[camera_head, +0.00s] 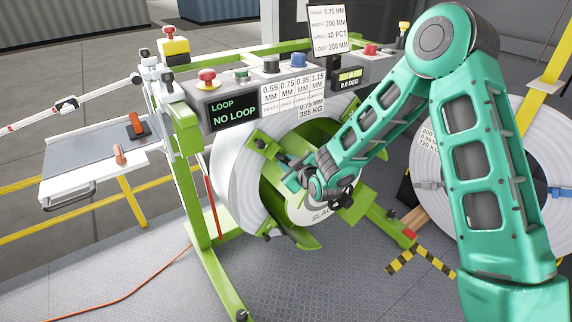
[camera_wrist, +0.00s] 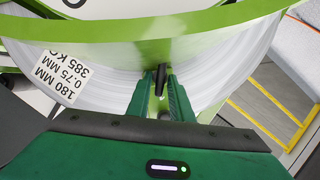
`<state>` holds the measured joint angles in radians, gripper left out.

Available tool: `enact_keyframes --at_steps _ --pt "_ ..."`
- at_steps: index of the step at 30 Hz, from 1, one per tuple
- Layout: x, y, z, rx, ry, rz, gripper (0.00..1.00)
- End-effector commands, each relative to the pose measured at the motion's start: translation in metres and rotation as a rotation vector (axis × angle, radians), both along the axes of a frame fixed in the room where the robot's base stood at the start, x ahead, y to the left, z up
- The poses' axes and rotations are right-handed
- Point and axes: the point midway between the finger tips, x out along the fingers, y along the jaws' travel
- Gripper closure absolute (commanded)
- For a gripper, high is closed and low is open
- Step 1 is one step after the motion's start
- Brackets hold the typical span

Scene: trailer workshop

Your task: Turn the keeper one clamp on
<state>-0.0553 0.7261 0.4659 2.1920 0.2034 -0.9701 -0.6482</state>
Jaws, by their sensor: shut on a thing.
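The white coil (camera_head: 232,165) sits on the green decoiler, with green keeper arms (camera_head: 268,145) across its face. My gripper (camera_head: 292,178) reaches in at the coil's left-centre side; my arm hides part of the coil and hub. In the wrist view my gripper (camera_wrist: 160,98) is closed around a small black handle (camera_wrist: 161,78) on a green keeper bar (camera_wrist: 148,105). The handle's top shows between the two green fingers. Its lower part is hidden, and I cannot tell how far it is turned. A label (camera_wrist: 60,78) reading 180 MM, 0.75 MM, 385 KG is on the coil.
The control panel (camera_head: 233,112) above the coil reads NO LOOP. A second coil (camera_head: 500,150) stands at the right behind my arm. A feed table (camera_head: 90,165) is at the left. An orange cable (camera_head: 120,295) lies on the floor, which is otherwise open in front.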

Motion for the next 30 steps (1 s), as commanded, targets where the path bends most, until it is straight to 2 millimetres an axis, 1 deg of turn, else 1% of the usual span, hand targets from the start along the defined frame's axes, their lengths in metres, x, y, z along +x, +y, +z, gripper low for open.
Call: enact_keyframes --at_steps 1,9,15,22,30 --pt "0.0021 -0.0042 0.0004 0.026 0.019 -0.006 1.0" --pt "0.0031 -0.0045 0.0014 0.185 0.124 -0.004 1.0" --pt "0.0034 -0.0044 0.0017 0.262 0.176 -0.003 1.0" --pt "0.0037 -0.005 0.0021 0.302 0.202 -0.002 1.0" --pt "0.0036 -0.0048 0.0024 0.308 0.206 -0.002 1.0"
